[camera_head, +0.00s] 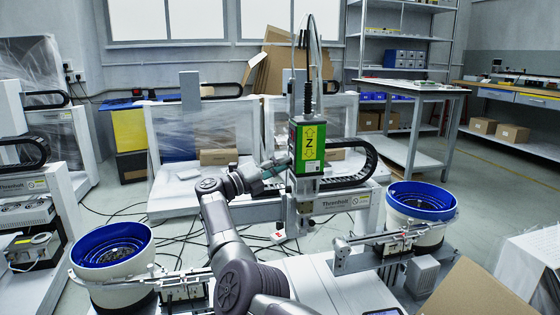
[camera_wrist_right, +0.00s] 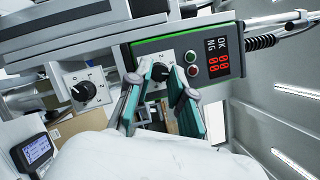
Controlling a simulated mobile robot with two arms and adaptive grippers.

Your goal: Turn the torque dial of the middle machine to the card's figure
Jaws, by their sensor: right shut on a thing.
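The middle machine's green screwdriver head (camera_head: 307,147), marked with a yellow Z label, stands ahead of me in the head view. My right gripper (camera_head: 274,167) reaches its left side. In the right wrist view the gripper (camera_wrist_right: 162,76) has its two teal pads around a black dial (camera_wrist_right: 158,75) on a light scale plate and is shut on it. The pads hide much of the scale, so I cannot read the setting. A second black dial (camera_wrist_right: 83,91) with a scale sits to the left. I cannot make out the card. My left gripper is not in view.
In the right wrist view, a red OK/NG display (camera_wrist_right: 222,58) sits right of the held dial, and a small screen (camera_wrist_right: 36,150) is at lower left. Blue-rimmed feeder bowls (camera_head: 112,245) (camera_head: 421,202) flank the machine.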

